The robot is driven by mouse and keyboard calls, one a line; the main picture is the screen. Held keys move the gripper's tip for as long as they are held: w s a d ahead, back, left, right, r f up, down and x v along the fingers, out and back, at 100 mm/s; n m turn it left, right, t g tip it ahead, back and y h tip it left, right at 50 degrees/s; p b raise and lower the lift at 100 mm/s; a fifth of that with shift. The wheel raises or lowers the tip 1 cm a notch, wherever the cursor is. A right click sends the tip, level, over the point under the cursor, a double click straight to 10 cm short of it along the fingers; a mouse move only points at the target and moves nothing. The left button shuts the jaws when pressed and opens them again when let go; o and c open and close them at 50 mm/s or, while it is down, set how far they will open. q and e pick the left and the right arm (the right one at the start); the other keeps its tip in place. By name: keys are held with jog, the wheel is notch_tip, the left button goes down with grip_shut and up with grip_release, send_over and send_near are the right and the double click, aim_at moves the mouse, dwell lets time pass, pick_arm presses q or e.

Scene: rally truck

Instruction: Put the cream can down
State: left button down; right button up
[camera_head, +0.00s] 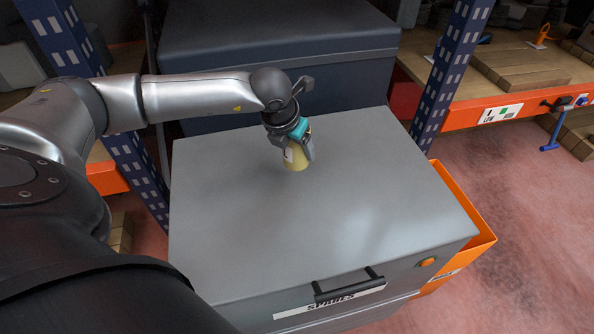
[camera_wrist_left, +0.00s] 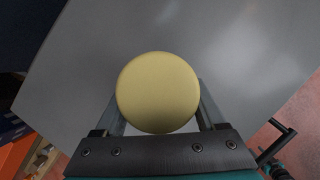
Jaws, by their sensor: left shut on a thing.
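The cream can (camera_head: 294,160) is a small pale-yellow cylinder, upright at the far middle of the grey top of a box marked SPARES (camera_head: 320,225). My left gripper (camera_head: 298,150) is shut on the can from above, its fingers on either side. In the left wrist view the round can top (camera_wrist_left: 158,92) sits between the two fingers (camera_wrist_left: 160,115). The can's base is at or very near the grey surface; I cannot tell whether it touches. My right gripper is not in view.
The grey top around the can is clear. A dark chest (camera_head: 280,50) stands behind the box. Blue rack posts (camera_head: 450,70) rise on both sides, with a wooden shelf (camera_head: 530,75) at the right. An orange bin (camera_head: 465,210) is beside the box. A black handle (camera_head: 348,288) is at its front.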

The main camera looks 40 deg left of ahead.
aim_at(290, 158)
pick_arm(q)
notch_tip(290, 158, down, 3)
jog(key=shift+f, duration=0.1)
jog(key=shift+f+b, duration=0.45)
jog(key=shift+f, duration=1.65)
jog(key=shift+f, duration=0.1)
grip_release()
jog(key=shift+s+r, duration=0.1)
jog(key=shift+r, duration=0.35)
jog(key=p+v, duration=0.1)
jog(key=v, duration=1)
jog(key=shift+s+r+p, duration=0.15)
jog(key=shift+p, duration=0.15)
